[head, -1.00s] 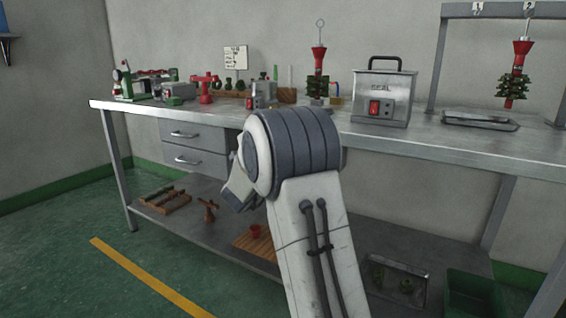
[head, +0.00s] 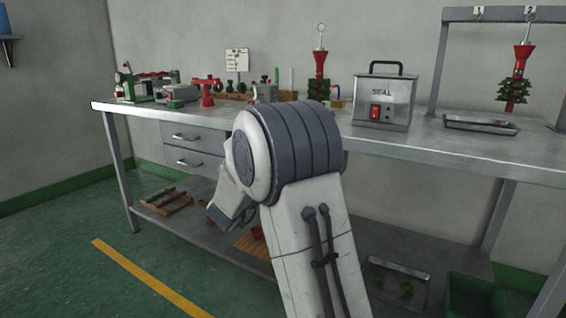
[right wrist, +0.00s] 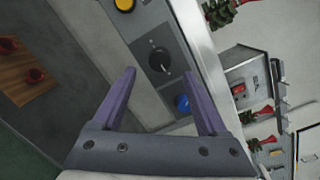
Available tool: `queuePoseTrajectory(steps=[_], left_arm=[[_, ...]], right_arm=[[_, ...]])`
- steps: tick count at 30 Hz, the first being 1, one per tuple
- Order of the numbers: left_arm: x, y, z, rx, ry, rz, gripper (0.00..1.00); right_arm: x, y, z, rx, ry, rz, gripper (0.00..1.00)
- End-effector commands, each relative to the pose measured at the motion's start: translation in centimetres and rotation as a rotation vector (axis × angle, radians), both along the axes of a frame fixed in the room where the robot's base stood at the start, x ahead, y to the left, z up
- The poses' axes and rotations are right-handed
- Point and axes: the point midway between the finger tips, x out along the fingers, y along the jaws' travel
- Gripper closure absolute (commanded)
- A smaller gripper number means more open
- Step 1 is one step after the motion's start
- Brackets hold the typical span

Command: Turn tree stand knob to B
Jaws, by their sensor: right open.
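In the right wrist view a round black knob (right wrist: 160,60) with a pale pointer mark sits on a grey panel (right wrist: 145,30). Any letters around it are too small to read. My right gripper (right wrist: 159,72) is open, its two purple fingers apart. The knob appears between the fingertips; I cannot tell how far beyond them it is. No contact is visible. In the head view my right arm blocks part of the bench, and neither the knob nor the right gripper can be made out there. My left gripper is not in view.
A yellow button (right wrist: 124,4) and a blue button (right wrist: 182,103) flank the knob. The metal bench (head: 440,143) carries a sealing box (head: 383,100), a tray (head: 481,124) and red-and-green trees (head: 319,75). A wooden board with red cups (right wrist: 28,72) lies on the lower shelf.

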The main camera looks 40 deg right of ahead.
Motion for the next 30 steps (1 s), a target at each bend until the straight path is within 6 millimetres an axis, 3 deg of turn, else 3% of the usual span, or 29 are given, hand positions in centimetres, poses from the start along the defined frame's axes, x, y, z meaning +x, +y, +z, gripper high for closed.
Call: queuePoseTrajectory(steps=[3, 9, 27, 30], left_arm=[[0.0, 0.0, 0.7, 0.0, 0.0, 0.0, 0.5], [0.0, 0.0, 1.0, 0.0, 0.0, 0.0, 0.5], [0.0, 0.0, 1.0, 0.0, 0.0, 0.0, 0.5], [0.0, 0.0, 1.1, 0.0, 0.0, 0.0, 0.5]], right_arm=[[-1.1, 2.2, 0.2, 0.0, 0.001, 0.003, 0.24], [-2.3, 4.2, 0.0, 0.001, 0.001, 0.0, 0.24], [-2.6, 4.6, -0.1, 0.001, 0.001, -0.002, 0.24], [-2.0, 5.3, -0.1, 0.003, 0.027, 0.036, 0.24]])
